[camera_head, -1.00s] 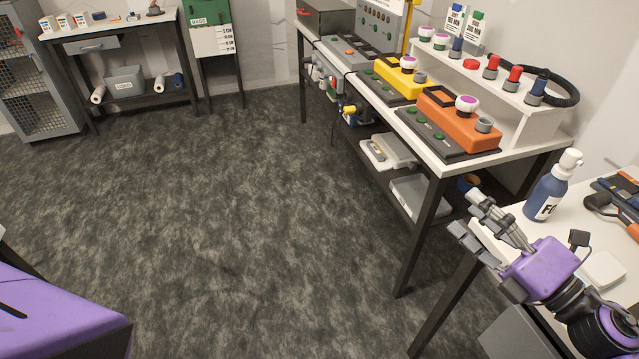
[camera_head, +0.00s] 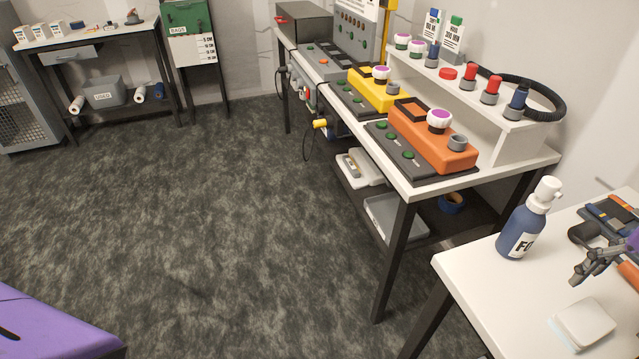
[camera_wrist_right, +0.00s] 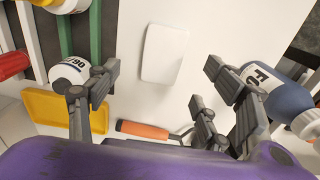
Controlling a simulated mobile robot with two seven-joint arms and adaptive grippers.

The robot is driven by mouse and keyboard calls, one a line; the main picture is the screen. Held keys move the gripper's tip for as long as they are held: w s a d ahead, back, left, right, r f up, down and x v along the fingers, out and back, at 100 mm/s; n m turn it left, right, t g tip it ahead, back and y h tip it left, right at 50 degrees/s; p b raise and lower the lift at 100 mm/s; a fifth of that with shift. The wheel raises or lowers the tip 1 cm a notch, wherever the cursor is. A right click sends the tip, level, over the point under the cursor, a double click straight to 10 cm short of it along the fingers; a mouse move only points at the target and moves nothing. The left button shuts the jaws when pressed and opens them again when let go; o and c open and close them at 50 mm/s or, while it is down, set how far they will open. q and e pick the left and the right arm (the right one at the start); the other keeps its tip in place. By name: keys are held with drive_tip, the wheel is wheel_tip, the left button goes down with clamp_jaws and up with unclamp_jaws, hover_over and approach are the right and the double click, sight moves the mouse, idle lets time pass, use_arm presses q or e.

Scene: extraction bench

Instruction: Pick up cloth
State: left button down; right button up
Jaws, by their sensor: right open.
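A white folded cloth (camera_head: 583,325) with rounded corners lies flat on the white table at the lower right of the head view. It also shows in the right wrist view (camera_wrist_right: 163,52), beyond and between my spread fingers. My right gripper (camera_head: 596,264) is at the right edge of the head view, behind the cloth and apart from it. In the right wrist view my right gripper (camera_wrist_right: 165,80) is open with nothing between its fingers. My left gripper is not in view.
A blue spray bottle (camera_head: 524,225) stands at the table's left side, close to one finger in the wrist view. An orange-handled tool (camera_wrist_right: 142,130), a yellow tray (camera_wrist_right: 55,108) and a white bottle (camera_wrist_right: 70,74) are close by. The table front (camera_head: 470,268) is clear.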

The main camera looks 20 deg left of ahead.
sight(589, 319)
drive_tip(key=shift+w+f, duration=0.1)
drive_tip(key=shift+f, duration=0.45)
drive_tip(key=shift+s+a+f, duration=0.1)
drive_tip(key=shift+s+f, duration=0.1)
drive_tip(key=shift+f, duration=0.65)
drive_tip(key=f, duration=0.1)
drive_tip(key=f+p, duration=0.1)
drive_tip(key=f, duration=0.2)
drive_tip(key=shift+w+f, duration=0.35)
drive_tip(key=shift+f, duration=0.05)
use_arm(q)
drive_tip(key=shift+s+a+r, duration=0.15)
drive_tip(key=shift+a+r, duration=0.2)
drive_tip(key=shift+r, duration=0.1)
use_arm(e)
drive_tip(key=shift+c, duration=1)
drive_tip(key=c, duration=1)
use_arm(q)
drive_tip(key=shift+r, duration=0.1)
use_arm(e)
drive_tip(key=shift+c, duration=0.2)
